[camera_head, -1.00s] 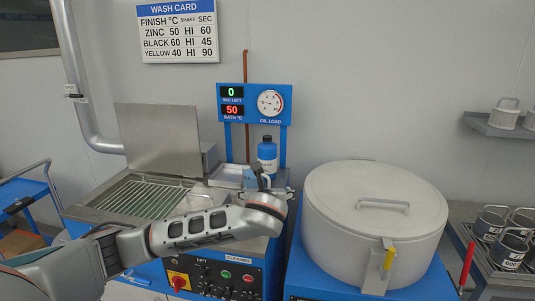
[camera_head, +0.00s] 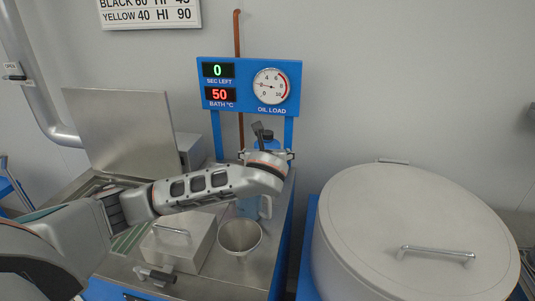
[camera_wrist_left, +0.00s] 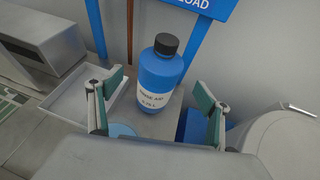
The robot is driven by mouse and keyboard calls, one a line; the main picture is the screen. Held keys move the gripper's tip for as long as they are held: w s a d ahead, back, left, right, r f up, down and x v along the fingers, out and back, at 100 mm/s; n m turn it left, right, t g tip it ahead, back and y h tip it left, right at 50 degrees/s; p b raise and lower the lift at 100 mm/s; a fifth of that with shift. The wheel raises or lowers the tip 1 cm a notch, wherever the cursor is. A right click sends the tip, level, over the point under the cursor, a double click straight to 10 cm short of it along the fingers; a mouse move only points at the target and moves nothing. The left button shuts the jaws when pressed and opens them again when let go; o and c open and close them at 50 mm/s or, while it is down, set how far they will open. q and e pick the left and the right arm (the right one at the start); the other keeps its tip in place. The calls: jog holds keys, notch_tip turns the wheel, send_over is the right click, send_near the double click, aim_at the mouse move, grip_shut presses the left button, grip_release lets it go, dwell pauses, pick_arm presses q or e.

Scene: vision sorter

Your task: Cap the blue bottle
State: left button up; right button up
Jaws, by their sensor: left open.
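The blue bottle (camera_wrist_left: 161,76) stands upright with a white label and a black cap (camera_wrist_left: 166,44) on its neck; I cannot tell how tight the cap sits. In the head view only the bottle's upper part (camera_head: 262,144) and the black cap (camera_head: 268,135) show behind my left wrist. My left gripper (camera_wrist_left: 160,92) is open, its two green-padded fingers on either side of the bottle in the wrist view, with the bottle beyond them. In the head view the gripper (camera_head: 267,154) is mostly hidden by its own wrist. My right gripper is out of view.
A shallow metal tray (camera_wrist_left: 70,112) lies left of the bottle. A light blue jug (camera_head: 248,206), a metal cup (camera_head: 240,236) and a metal box with a handle (camera_head: 178,246) stand nearer. The display posts rise behind the bottle. A big lidded drum (camera_head: 400,220) stands right.

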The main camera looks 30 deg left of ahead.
aim_at(274, 144)
pick_arm(q)
jog(key=shift+x, duration=1.45)
jog(key=shift+w+r, duration=0.1)
jog(key=shift+r, duration=0.05)
jog(key=x, duration=0.5)
jog(key=shift+w, duration=0.1)
jog(key=c, duration=2)
